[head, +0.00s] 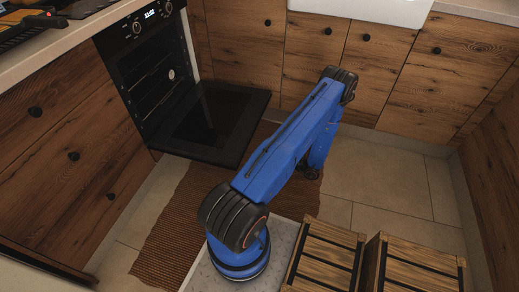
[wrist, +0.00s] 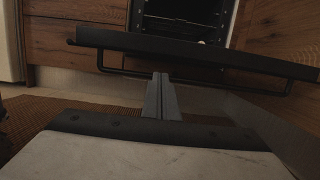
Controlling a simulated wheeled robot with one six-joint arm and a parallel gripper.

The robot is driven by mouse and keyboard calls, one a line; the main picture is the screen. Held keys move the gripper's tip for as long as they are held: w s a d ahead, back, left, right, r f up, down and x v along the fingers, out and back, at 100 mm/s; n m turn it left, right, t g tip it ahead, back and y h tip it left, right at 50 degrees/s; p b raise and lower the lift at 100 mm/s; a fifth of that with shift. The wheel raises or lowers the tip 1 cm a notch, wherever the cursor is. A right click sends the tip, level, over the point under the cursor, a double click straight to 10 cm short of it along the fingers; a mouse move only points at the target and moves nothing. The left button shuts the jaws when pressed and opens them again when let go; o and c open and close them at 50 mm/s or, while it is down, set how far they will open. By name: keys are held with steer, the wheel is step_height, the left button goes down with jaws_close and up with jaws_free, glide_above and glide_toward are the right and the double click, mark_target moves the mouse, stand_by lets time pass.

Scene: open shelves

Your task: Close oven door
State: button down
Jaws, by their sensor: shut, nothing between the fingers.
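The black oven (head: 153,70) stands in the corner cabinets at the left in the head view. Its door (head: 213,122) is folded down open, about level, with the dark inner face up. In the wrist view the door (wrist: 190,47) is seen edge-on, with its bar handle (wrist: 130,74) below the edge. The oven cavity with its racks (wrist: 190,20) shows behind it. My gripper (wrist: 161,80) is shut and empty, its fingertips in front of or under the handle; I cannot tell whether they touch it. In the head view my arm hides the fingers.
A brown woven mat (head: 178,218) lies on the tiled floor below the door. Two wooden crates (head: 325,257) (head: 415,265) stand at the lower right. Wooden cabinets (head: 240,40) line the walls. Tiled floor (head: 400,190) is clear to the right of my arm.

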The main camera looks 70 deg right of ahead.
steer(key=x, duration=0.8)
steer(key=shift+w, duration=0.3)
steer(key=shift+a+r, duration=0.1)
